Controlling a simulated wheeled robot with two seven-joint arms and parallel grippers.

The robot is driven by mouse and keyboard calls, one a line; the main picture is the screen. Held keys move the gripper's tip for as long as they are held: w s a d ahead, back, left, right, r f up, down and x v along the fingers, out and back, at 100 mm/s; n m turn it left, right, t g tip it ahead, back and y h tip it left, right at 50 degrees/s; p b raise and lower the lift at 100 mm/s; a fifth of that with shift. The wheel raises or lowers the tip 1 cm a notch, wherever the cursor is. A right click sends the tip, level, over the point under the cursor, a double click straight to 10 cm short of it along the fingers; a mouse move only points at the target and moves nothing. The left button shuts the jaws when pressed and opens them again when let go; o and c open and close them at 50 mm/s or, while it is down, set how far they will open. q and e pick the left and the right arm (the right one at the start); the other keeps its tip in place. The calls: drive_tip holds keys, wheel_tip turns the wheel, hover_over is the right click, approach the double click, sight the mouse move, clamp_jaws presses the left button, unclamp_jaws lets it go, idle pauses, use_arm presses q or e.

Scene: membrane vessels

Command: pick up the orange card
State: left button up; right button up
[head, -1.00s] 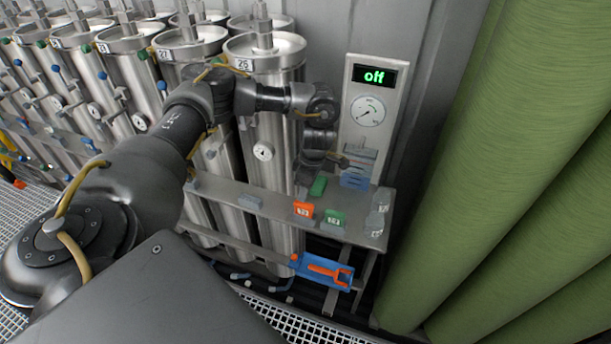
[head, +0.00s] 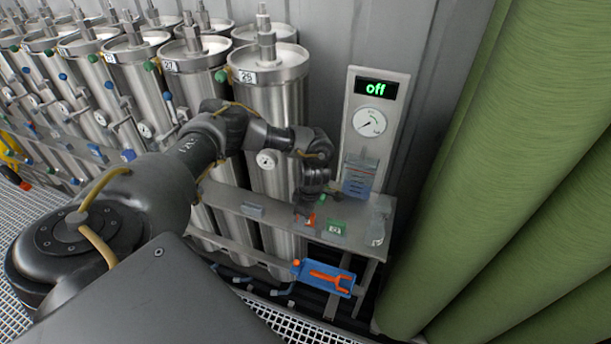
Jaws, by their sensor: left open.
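The orange card (head: 311,220) stands on the narrow metal shelf (head: 275,217), and only a small part of it shows. My left gripper (head: 306,211) points down right at the card from above and covers much of it. Its jaws are open. I cannot tell whether the fingers are around the card or only beside it. My right gripper is not in view.
A green card (head: 336,228) stands just right of the orange card. A grey block (head: 254,211) lies to the left. Clear containers (head: 378,230) stand at the shelf's right end. Steel vessels (head: 270,100) stand behind.

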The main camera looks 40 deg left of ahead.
use_arm(q)
clamp_jaws()
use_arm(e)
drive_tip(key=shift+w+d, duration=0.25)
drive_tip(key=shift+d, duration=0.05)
use_arm(q)
drive_tip(key=shift+r, duration=0.1)
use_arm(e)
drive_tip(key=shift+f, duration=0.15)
use_arm(q)
drive_tip(key=shift+r+b, duration=0.5)
drive_tip(key=shift+b, duration=0.15)
drive_tip(key=r, duration=0.1)
drive_tip(key=s+r+b, duration=0.1)
drive_tip(key=r, duration=0.1)
drive_tip(key=shift+s+a+r, duration=0.3)
drive_tip(key=shift+a+r, duration=0.05)
drive_tip(key=shift+r, duration=0.05)
drive_tip(key=s+a+r, duration=0.4)
drive_tip(key=s+r, duration=0.4)
drive_tip(key=s, duration=0.3)
drive_tip(key=shift+s+a, duration=0.2)
drive_tip(key=shift+a, duration=0.05)
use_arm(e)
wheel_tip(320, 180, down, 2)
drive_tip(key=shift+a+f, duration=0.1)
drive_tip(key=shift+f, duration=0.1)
